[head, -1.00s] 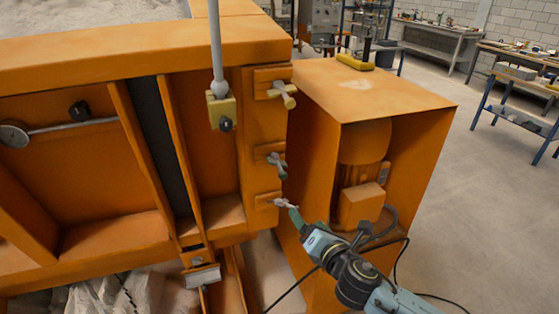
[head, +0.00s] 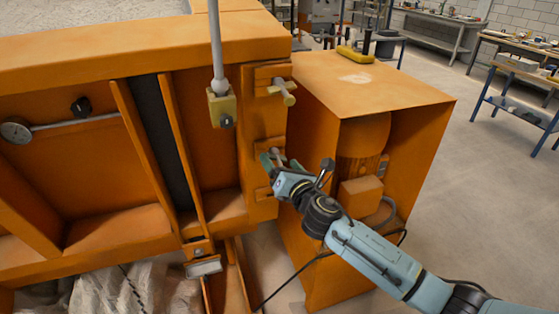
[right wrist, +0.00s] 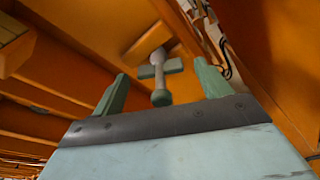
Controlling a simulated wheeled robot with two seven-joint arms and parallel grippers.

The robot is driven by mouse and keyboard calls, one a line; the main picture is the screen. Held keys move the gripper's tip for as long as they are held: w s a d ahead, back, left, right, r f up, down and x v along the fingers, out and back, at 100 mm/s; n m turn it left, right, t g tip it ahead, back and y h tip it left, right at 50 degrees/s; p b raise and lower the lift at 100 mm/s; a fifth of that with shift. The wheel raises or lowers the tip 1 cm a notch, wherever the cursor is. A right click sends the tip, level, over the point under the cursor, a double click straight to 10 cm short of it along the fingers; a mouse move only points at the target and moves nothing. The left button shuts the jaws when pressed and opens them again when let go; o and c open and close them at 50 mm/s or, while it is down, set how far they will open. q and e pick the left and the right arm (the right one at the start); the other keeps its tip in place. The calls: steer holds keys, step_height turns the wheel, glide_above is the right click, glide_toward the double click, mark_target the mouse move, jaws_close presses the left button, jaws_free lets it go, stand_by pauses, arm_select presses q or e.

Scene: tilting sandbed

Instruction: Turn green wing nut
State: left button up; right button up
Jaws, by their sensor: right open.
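The green wing nut (head: 277,155) is the middle one on the upright orange post (head: 262,140), largely hidden by my gripper in the head view. In the right wrist view, a wing nut (right wrist: 159,70) with a grey stem, flat green wings and a green round end stands out from an orange plate. My right gripper (head: 281,164) is open at the middle bracket. Its green fingers (right wrist: 160,80) show on either side of the wing nut, with gaps between. My left gripper is not in view.
A yellow-tipped wing nut (head: 287,95) sits above on the same post. A grey rod with a yellow block (head: 222,108) hangs to the left. An orange motor housing (head: 400,85) stands close on the right, with a yellow-handled tool (head: 355,54) on top.

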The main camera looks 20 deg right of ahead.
steer(key=shift+w+a, duration=0.1)
steer(key=shift+w, duration=0.7)
steer(key=c, duration=1)
